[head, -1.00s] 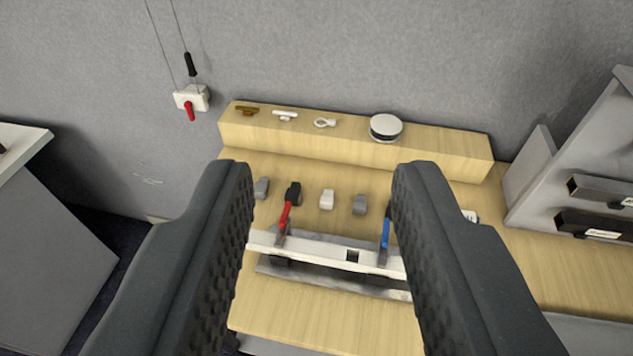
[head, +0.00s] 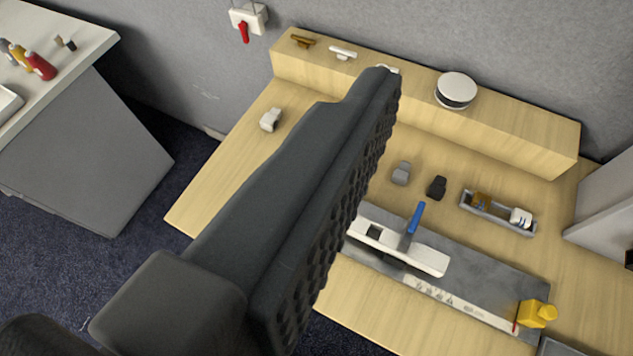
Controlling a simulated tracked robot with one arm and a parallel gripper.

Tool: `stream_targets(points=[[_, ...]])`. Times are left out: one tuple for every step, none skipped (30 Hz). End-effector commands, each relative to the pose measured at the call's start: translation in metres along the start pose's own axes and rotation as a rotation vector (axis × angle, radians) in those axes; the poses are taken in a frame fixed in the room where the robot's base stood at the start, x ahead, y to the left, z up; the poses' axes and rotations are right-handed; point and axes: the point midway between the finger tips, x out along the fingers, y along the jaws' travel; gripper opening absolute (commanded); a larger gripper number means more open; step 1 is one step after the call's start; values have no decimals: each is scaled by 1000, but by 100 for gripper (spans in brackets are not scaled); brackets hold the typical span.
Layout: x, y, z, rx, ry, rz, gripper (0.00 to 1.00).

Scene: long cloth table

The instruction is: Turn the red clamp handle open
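The red clamp handle is not visible now; my finger covers the left part of the clamp. The white clamp bar (head: 425,258) lies on a grey metal plate (head: 490,277) on the wooden bench. A blue handle (head: 415,217) stands up from the bar, to the right of my finger. One large dark finger of my gripper (head: 330,190) fills the middle of the view. Its ribbed pad faces right with nothing against it. The other finger is out of view.
A wooden shelf block (head: 520,125) carries a round white-topped object (head: 456,90). A small tray (head: 497,213) and a yellow block (head: 537,313) sit at right. A white switch box with a red knob (head: 244,33) hangs on the wall. A side table with bottles (head: 40,66) stands left.

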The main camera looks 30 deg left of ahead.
Motion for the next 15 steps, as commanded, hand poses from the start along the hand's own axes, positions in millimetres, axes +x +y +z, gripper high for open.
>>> stream_targets(points=[[15, -4, -8, -34, -33, -19, 76], [24, -7, -7, -58, -59, -31, 76], [35, -11, -8, -92, -90, -46, 76], [43, -14, -9, -116, -109, -58, 76], [52, -18, -9, -142, -132, -71, 76], [62, -22, -8, -175, -163, -87, 76], [70, -25, -7, -201, -183, -100, 76], [79, -29, -7, -226, -204, -114, 76], [88, -33, -6, -259, -233, -133, 76], [96, -37, -4, -283, -254, -147, 76], [105, -41, -2, -308, -275, -162, 76], [114, -45, -1, -341, -302, -182, 76], [121, -49, 1, -366, -320, -197, 76], [129, -53, 4, -391, -342, -213, 76], [138, -58, 7, -424, -370, -235, 76]])
